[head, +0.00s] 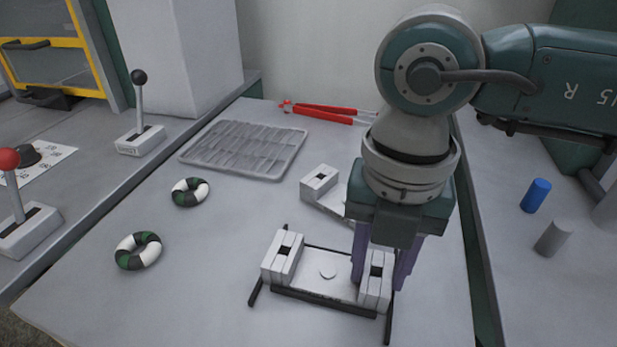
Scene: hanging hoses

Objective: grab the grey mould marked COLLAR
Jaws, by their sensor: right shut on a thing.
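My left gripper is not in view.
Two striped rings (190,199) (124,258) lie left of the moulds. A grey ribbed tray (242,172) and red-handled pliers (325,108) lie farther back. Levers (141,136) stand at left. A blue cylinder (536,195) and grey cylinder (553,238) stand at right.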

